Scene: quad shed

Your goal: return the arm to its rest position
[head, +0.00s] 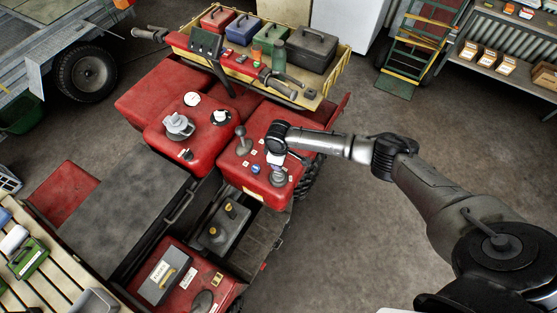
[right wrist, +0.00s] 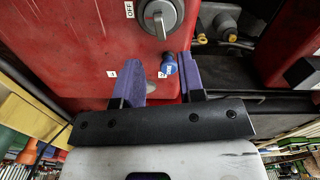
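My right arm reaches in from the right of the head view. Its gripper (head: 277,160) is over the red control panel (head: 236,172) of the quad. In the right wrist view the two purple fingers of the right gripper (right wrist: 165,78) stand apart, with a blue knob (right wrist: 168,66) between them, close to the right finger. I cannot tell whether they touch. A grey rotary switch (right wrist: 160,15) with an OFF label sits just beyond the fingertips. My left arm and gripper are not in view.
A lever (head: 241,140) stands on the panel, left of the gripper. The quad's front rack (head: 325,82) holds several toolboxes. A slatted bench (head: 40,285) is at lower left. A hand truck (head: 412,50) stands at the back right. The floor right of the quad is clear.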

